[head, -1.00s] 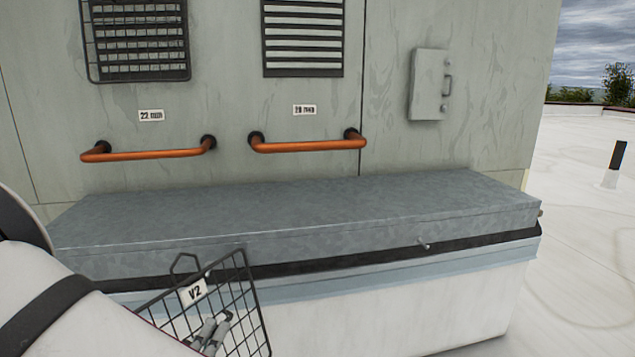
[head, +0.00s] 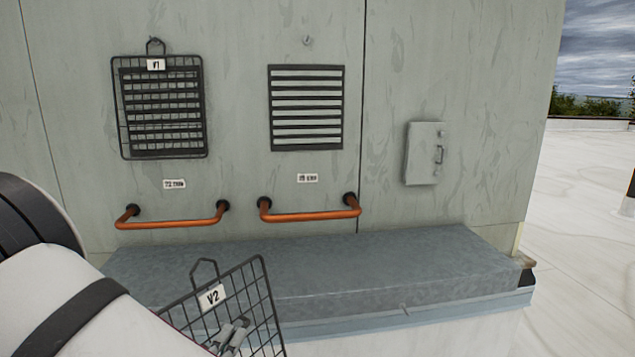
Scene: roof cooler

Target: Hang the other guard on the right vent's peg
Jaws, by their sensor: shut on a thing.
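The V2 guard (head: 262,297), a black wire grid with a white tag and a wire loop on top, is tilted in the lower part of the head view. My gripper (head: 232,338) is shut on its wires, and the guard's lower part is cut off by the frame. The right vent (head: 306,108) is a dark louvred panel with no guard over it. Its peg (head: 307,41) sticks out of the wall above it. The V1 guard (head: 122,110) hangs by its loop from the left vent's peg (head: 155,42), in front of the left vent.
Two orange pipes (head: 172,223) (head: 310,216) stick out of the wall below the vents, under small white labels. A grey metal ledge (head: 400,265) runs along the wall's foot. A grey box (head: 423,153) with a handle is on the wall at right.

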